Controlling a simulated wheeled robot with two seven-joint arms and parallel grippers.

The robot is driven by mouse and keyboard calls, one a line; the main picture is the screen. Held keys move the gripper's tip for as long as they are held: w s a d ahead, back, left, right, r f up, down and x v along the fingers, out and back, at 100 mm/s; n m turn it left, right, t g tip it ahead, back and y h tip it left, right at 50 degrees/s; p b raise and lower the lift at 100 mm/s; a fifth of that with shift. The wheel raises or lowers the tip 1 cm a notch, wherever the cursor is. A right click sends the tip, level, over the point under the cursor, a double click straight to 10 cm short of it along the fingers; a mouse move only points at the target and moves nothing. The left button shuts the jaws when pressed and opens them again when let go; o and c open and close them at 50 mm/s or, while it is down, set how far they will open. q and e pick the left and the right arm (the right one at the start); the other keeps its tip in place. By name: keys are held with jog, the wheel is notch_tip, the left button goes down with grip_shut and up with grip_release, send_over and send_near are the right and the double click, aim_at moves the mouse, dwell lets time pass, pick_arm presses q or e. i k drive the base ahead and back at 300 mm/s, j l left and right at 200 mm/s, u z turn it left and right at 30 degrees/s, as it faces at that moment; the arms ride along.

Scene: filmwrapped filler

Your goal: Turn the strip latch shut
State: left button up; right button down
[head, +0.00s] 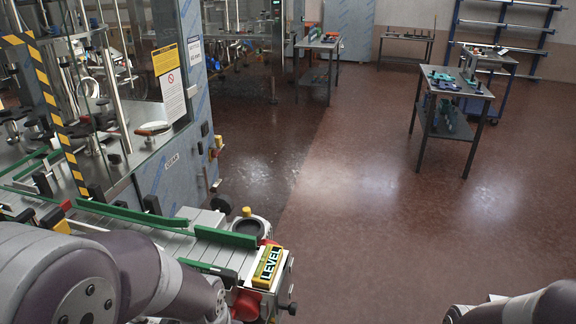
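I cannot pick out the strip latch for certain. Small yellow and black fittings (215,148) sit on the edge of the blue-grey machine cabinet (172,172) at the left. My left arm crosses the bottom left, in front of the conveyor, and its gripper does not show. Only a link of my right arm shows at the bottom right corner, and its gripper is out of view.
A conveyor (150,235) with green guide rails (225,237) runs along the left, ending at a yellow LEVEL sign (268,264) and a red knob (246,304). A work table (455,82) stands far right. The brown floor (350,220) between is clear.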

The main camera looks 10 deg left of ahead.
aim_at(229, 278)
jog(key=i+u, duration=0.1)
jog(key=u, duration=0.35)
jog(key=l+u, duration=0.15)
jog(key=u, duration=0.25)
jog(key=l+u, duration=0.1)
jog(key=u, duration=0.35)
jog(key=i+l+u, duration=0.1)
jog(key=u, duration=0.3)
jog(key=l, duration=1.25)
jog(key=i, duration=0.05)
